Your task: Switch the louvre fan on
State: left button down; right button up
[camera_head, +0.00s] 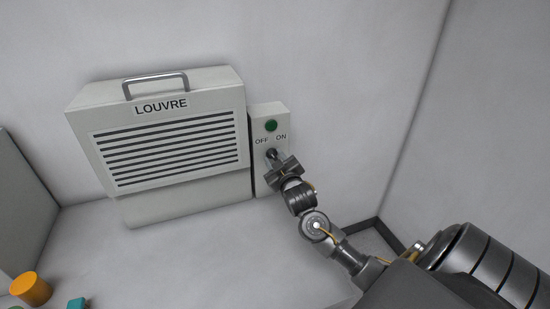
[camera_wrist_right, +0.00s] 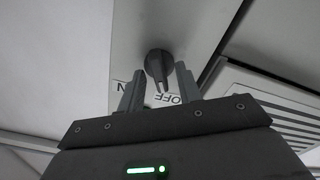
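The louvre fan (camera_head: 170,130) is a pale box with dark slats, a top handle and a LOUVRE label. Its switch box (camera_head: 258,116) is joined at its right, with a green round lamp (camera_head: 271,125) above the OFF and ON labels. The dark switch knob (camera_wrist_right: 158,64) shows in the right wrist view, its pointer towards the OFF label (camera_wrist_right: 172,99). My right gripper (camera_head: 276,160) is at the switch box, hiding most of the knob in the head view. Its two fingers are apart, one either side of the knob's pointer, with gaps visible. My left gripper is out of view.
The fan stands on a pale surface (camera_head: 200,250) against the wall. An orange cylinder (camera_head: 32,289) and a teal block (camera_head: 77,303) are at the lower left, beside a grey panel (camera_head: 18,215). The surface in front of the fan is clear.

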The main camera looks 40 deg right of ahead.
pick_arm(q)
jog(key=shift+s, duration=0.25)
pick_arm(e)
jog(key=shift+c, duration=0.3)
grip_shut()
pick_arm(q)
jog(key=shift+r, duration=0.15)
pick_arm(e)
jog(key=shift+m, duration=0.3)
jog(key=shift+r+m+p, duration=0.15)
jog(key=shift+m+p, duration=0.45)
jog(key=shift+m, duration=0.4)
jog(key=m+p, duration=0.1)
jog(key=m, duration=0.2)
jog(key=shift+d+m, duration=0.1)
jog(key=shift+m, duration=0.2)
pick_arm(q)
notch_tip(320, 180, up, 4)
jog(key=shift+p, duration=1.05)
pick_arm(e)
jog(key=m, duration=0.5)
jog(key=shift+d+m, duration=0.1)
jog(key=shift+m, duration=0.2)
